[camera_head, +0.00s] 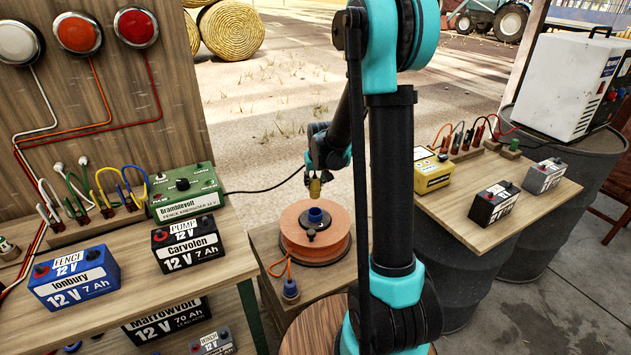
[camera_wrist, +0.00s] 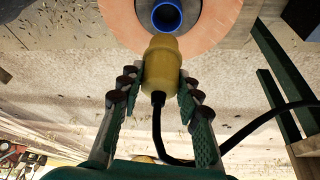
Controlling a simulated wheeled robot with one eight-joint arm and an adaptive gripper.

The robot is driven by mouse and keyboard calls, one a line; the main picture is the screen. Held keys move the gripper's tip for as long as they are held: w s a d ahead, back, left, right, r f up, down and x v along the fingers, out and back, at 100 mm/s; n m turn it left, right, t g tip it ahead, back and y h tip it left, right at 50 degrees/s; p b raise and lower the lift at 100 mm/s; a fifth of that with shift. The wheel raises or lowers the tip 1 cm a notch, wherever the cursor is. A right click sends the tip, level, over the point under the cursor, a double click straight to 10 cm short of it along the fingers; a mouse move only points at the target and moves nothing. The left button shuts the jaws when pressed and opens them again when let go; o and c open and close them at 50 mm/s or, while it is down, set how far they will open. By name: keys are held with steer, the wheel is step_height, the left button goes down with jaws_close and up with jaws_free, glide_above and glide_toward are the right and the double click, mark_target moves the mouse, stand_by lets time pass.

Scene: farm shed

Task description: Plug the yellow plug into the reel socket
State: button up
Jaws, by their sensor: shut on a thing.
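The yellow plug (camera_head: 314,187) is held in my gripper (camera_head: 316,172), above the orange cable reel. In the wrist view the yellow plug (camera_wrist: 161,68) sits between both fingers of my gripper (camera_wrist: 160,95), with a black cable trailing from its rear. The reel (camera_head: 295,240) stands on a low wooden stand. Its blue reel socket (camera_head: 315,215) faces up at the hub. In the wrist view the blue socket (camera_wrist: 167,16) lies just past the plug's front end. The plug appears apart from the socket in the head view.
The left bench holds a green energiser (camera_head: 186,193) and batteries, including a blue one (camera_head: 75,278). The right shelf holds a yellow battery (camera_head: 433,170) and others. A black cable (camera_head: 262,190) runs from the energiser side toward my gripper.

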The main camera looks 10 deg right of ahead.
steer(key=shift+f, duration=3.05)
steer(key=shift+f, duration=1.95)
stand_by(0.8)
steer(key=o, duration=1.2)
steer(key=shift+o, duration=0.2)
steer(key=shift+r, duration=4.5)
